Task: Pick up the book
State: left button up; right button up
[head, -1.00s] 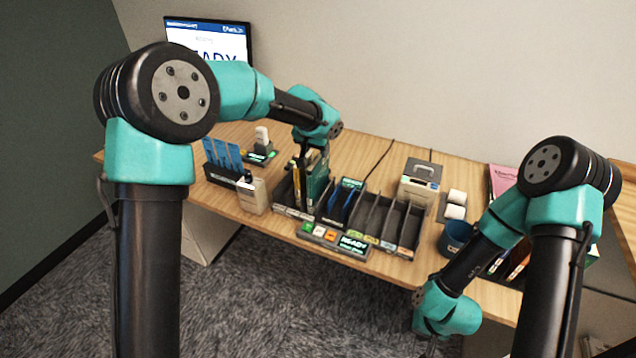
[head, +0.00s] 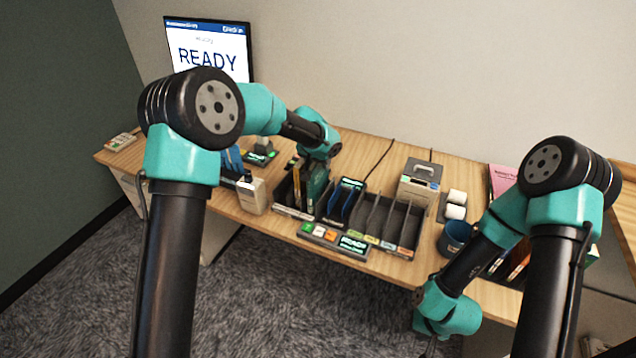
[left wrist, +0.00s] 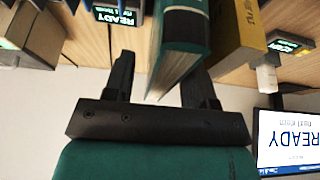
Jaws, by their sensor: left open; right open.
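A dark green book (head: 316,186) stands upright in the left part of the black rack, with a thin yellowish book (head: 297,184) beside it. My left gripper (head: 317,160) is open above the green book, its fingers hard to make out in the head view. In the left wrist view the green book (left wrist: 185,30) reaches in between the spread fingers of my left gripper (left wrist: 163,75); I cannot tell if they touch it. The yellow book (left wrist: 238,35) is outside the fingers. My right gripper (head: 433,343) is low at the front, away from the books.
The black divided rack (head: 398,222) has several slots to the right. A button panel (head: 333,239) lies in front, a grey box (head: 419,183) behind, and a blue mug (head: 455,234) to the right. A READY screen (head: 208,58) stands at the back.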

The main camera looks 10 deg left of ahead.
pick_arm(q)
jog(key=shift+w+d+f, duration=0.1)
jog(key=shift+w+f, duration=0.15)
jog(key=shift+f, duration=0.45)
jog(key=shift+f, duration=0.2)
grip_shut()
dwell(0.5)
